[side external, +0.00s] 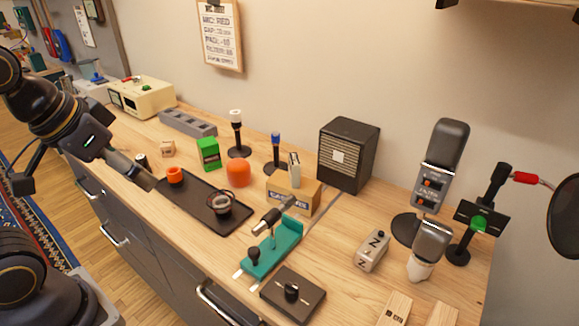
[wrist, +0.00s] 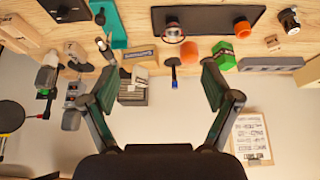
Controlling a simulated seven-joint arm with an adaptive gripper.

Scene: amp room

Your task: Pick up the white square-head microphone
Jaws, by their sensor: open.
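The microphone with a square grey head (side external: 432,242) and a white lower body (side external: 419,268) stands at the right of the counter in the side external view. In the wrist view the microphone (wrist: 45,76) is at the far left, well outside my fingers. My gripper (side external: 148,181) is at the left of the side external view, near the black tray and far from the microphone. In the wrist view my gripper (wrist: 157,55) is open, its two fingers wide apart with nothing held between them.
A tall grey microphone (side external: 440,165), a black stand with a green part (side external: 479,223) and a small beige box (side external: 372,250) surround the microphone.

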